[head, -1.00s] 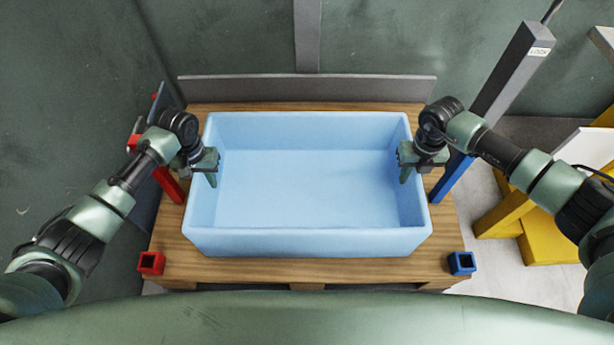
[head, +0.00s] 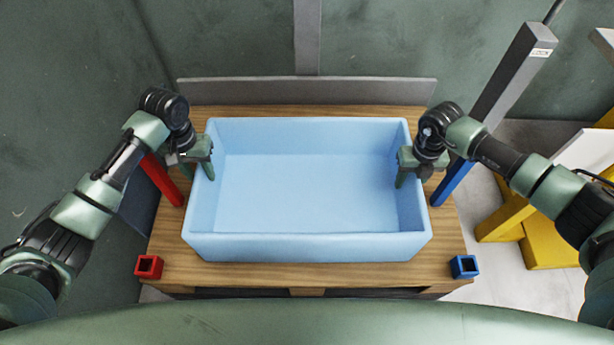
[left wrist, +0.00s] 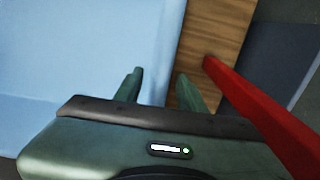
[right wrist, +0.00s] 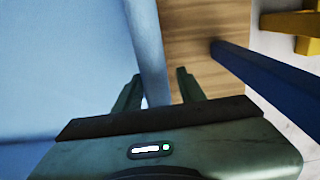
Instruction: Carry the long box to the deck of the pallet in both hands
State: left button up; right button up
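The long light blue open box (head: 307,246) sits level on the wooden deck of the pallet (head: 380,275), between the corner posts. My left gripper (head: 203,168) is at the box's left side wall, one finger inside and one outside. In the left wrist view the fingers (left wrist: 158,84) stand apart, with wood visible between the wall and the outer finger. My right gripper (head: 409,172) straddles the right side wall. The right wrist view shows its fingers (right wrist: 160,84) apart too, with a gap beside the wall. The box is empty.
Short red (head: 149,266) and blue (head: 464,266) sockets mark the near corners. A grey board (head: 307,92) runs behind. A yellow frame (head: 540,235) stands at right.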

pick_arm(q)
notch_tip(320, 180, up, 5)
jog(key=shift+r, duration=0.15)
pick_arm(e)
jog(key=shift+r, duration=0.2)
notch_tip(320, 180, up, 12)
jog(key=shift+f, duration=0.2)
pick_arm(q)
jog(key=shift+s, duration=0.1)
pick_arm(e)
jog(key=shift+s, duration=0.1)
dwell(0.3)
